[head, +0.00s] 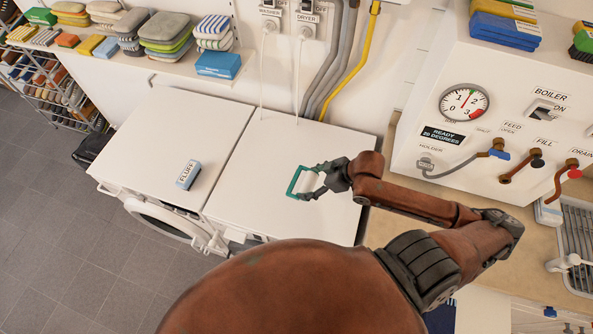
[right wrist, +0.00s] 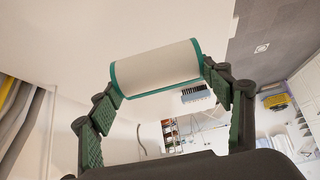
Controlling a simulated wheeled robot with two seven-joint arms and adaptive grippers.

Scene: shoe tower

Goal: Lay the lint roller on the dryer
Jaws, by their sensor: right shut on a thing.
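The lint roller (head: 307,183), a white cylinder in a teal frame, is in my right gripper (head: 318,186), over the top of the right-hand white machine. In the right wrist view the roller (right wrist: 155,66) lies across between the two fingers of the right gripper (right wrist: 163,90), which are shut on its teal frame. The dryer (head: 268,150) appears to be that right-hand machine, below the plug labelled DRYER; its top is otherwise bare. I cannot tell whether the roller touches it. My left gripper is not in view.
A FLUFF box (head: 188,175) sits on the left-hand machine (head: 165,135). The boiler (head: 500,125) with gauge and taps stands right of the dryer. A shelf (head: 150,62) with folded stacks and a blue box runs behind. Hoses and a yellow pipe (head: 361,55) rise behind the dryer.

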